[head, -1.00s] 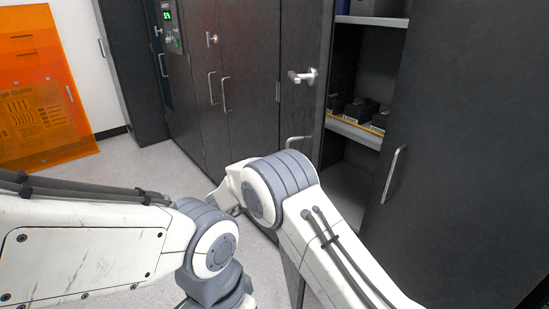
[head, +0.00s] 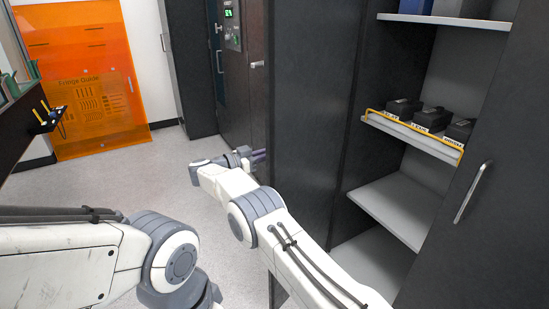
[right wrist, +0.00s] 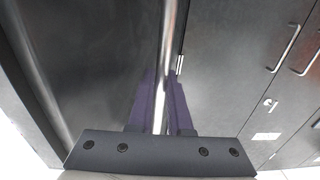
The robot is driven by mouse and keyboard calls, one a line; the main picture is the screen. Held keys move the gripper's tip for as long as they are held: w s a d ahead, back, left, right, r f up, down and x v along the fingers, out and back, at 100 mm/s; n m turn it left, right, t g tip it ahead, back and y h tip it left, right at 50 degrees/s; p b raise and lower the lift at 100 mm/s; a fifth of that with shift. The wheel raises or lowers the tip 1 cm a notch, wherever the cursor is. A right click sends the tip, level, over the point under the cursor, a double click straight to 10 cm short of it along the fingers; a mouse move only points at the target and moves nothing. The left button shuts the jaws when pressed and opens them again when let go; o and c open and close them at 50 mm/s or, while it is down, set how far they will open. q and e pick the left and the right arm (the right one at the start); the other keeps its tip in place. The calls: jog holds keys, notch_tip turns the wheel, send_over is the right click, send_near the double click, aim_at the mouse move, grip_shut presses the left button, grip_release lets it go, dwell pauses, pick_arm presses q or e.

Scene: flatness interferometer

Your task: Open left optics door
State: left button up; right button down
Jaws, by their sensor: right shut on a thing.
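The left optics door (head: 300,130) is a dark panel standing swung open, its inner side facing me. It also fills the left of the right wrist view (right wrist: 95,60). My right gripper (head: 257,157) reaches around the door's outer side. In the right wrist view its purple fingers (right wrist: 160,105) are shut on the shiny bar handle (right wrist: 168,38). The handle is hidden in the head view. My left arm shows at the lower left of the head view, but its gripper is out of frame.
Inside the cabinet, a yellow-railed shelf (head: 408,137) carries black labelled boxes (head: 433,118). The right door (head: 500,230) with its bar handle (head: 472,192) stands at the right. An orange panel (head: 90,85) leans at the back left. Grey floor (head: 130,180) is free to the left.

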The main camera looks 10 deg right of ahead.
jog(key=shift+w+a, duration=0.5)
jog(key=shift+w, duration=0.35)
jog(key=shift+d, duration=0.15)
jog(key=c, duration=1.1)
grip_release()
jog(key=shift+d, duration=0.1)
